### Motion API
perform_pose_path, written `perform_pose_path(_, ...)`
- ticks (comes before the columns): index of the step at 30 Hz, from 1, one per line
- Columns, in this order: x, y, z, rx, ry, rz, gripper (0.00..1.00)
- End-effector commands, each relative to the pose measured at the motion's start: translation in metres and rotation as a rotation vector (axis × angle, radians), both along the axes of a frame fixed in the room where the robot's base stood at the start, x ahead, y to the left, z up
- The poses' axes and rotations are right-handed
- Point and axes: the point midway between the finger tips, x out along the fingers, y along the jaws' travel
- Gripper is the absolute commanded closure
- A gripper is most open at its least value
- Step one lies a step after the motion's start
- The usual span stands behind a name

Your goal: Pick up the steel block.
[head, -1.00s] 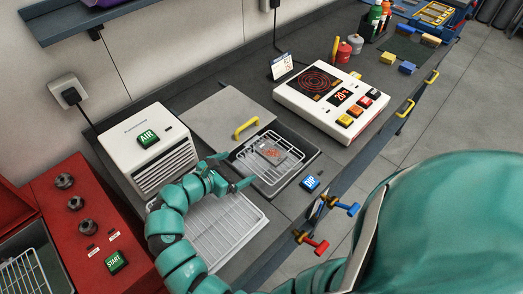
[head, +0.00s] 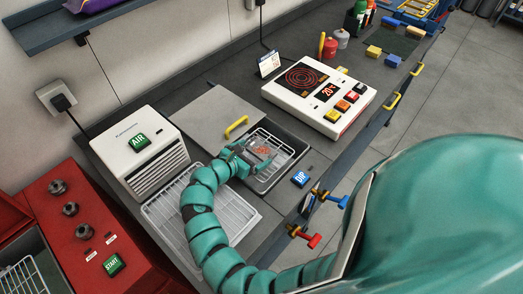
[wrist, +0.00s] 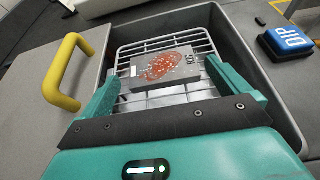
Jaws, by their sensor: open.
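The steel block (wrist: 165,70) is a flat grey block with a reddish speckled patch and dark lettering on top. It lies on a wire rack (wrist: 190,45) inside a sunken basin (wrist: 240,60). In the head view the block (head: 262,150) is partly covered by my gripper (head: 252,160). In the wrist view my gripper (wrist: 170,92) is open, its teal fingers on either side of the block's near end. The block is between the fingers or just beyond their tips; I cannot tell whether they touch it.
A grey lid with a yellow handle (wrist: 68,72) lies left of the basin. A blue DIP button (wrist: 287,44) is at its right. A white AIR unit (head: 140,150), a drying rack (head: 225,215) and a hotplate (head: 318,95) reading 20°C stand nearby.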

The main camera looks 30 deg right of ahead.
Motion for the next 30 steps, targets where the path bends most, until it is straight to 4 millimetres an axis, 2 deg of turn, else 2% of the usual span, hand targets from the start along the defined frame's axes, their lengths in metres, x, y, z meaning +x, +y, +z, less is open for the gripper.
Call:
perform_pose_path(12, 0.013, -0.039, -0.016, -0.002, 0.002, -0.001, 0.0)
perform_pose_path(22, 0.014, -0.043, -0.019, 0.0, 0.001, -0.001, 0.0)
perform_pose_path(23, 0.014, -0.043, -0.019, 0.0, 0.001, -0.001, 0.04)
perform_pose_path(30, 0.014, -0.043, -0.019, -0.001, 0.002, 0.0, 0.51)
